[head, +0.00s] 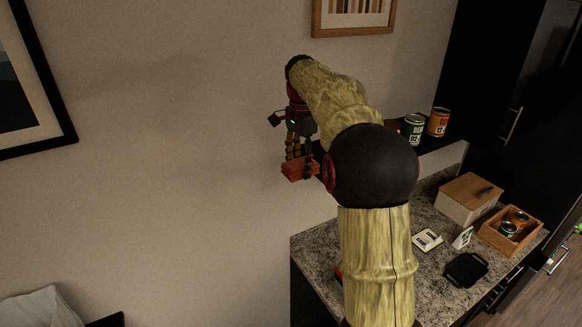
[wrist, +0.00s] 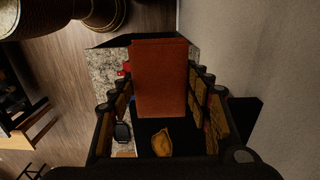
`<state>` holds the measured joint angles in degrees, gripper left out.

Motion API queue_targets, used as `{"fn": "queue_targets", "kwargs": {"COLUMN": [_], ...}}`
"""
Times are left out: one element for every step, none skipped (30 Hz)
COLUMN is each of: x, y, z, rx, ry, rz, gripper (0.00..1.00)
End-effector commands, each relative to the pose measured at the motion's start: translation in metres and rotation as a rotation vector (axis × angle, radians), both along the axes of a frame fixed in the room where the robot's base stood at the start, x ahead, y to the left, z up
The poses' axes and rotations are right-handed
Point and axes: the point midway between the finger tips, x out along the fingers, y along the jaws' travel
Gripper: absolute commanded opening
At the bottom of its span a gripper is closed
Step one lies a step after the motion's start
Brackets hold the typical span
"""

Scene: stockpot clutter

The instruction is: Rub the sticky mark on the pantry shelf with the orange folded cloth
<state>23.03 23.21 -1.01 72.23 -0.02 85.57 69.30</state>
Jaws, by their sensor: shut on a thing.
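My gripper (head: 297,150) is shut on the orange folded cloth (head: 299,170) and holds it out in the air near the wall, left of the shelf's visible part. In the wrist view the cloth (wrist: 160,78) sits between the two fingers as an upright rust-orange block. The dark pantry shelf (head: 434,146) runs along the wall behind my arm, which hides part of it. In the wrist view an amber blotch, seemingly the sticky mark (wrist: 162,143), shows on a black surface, apart from the cloth.
The counter (head: 313,250) below holds a lidded box (head: 468,198), a wooden crate (head: 512,231) with cans, and a black tray (head: 466,270). A picture frame (head: 354,33) hangs above.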

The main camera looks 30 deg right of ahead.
Motion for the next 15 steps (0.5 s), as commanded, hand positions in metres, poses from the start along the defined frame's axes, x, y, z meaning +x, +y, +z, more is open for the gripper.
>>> {"fn": "queue_targets", "kwargs": {"x": [0.0, -0.001, -0.001, -0.001, -0.001, -0.002, -0.002, -0.002, -0.002, -0.002, -0.002, -0.003, -0.003, -0.003, -0.004], "y": [-0.007, -0.01, -0.014, -0.017, -0.02, -0.025, -0.028, -0.031, -0.036, -0.039, -0.042, -0.046, -0.05, -0.053, -0.057], "z": [-0.001, -0.001, -0.001, -0.001, -0.002, -0.003, -0.003, -0.003, -0.003, -0.003, -0.003, -0.004, -0.004, -0.004, -0.004], "rx": [0.0, 0.0, 0.0, 0.0, 0.0, 0.0, 0.0, 0.0, 0.0, 0.0, 0.0, 0.0, 0.0, 0.001, 0.001], "ry": [0.0, 0.0, 0.0, 0.0, 0.0, 0.001, 0.001, 0.001, 0.001, 0.0, 0.0, 0.0, 0.0, 0.002, 0.002], "rz": [-0.003, -0.004, -0.003, -0.002, -0.002, -0.002, -0.003, -0.003, -0.003, -0.002, -0.002, -0.002, -0.003, -0.003, -0.003], "gripper": [0.28, 0.28, 0.28, 0.28, 0.28, 0.28, 0.28, 0.28, 0.28, 0.28, 0.28, 0.28, 0.28, 0.28, 0.28]}}
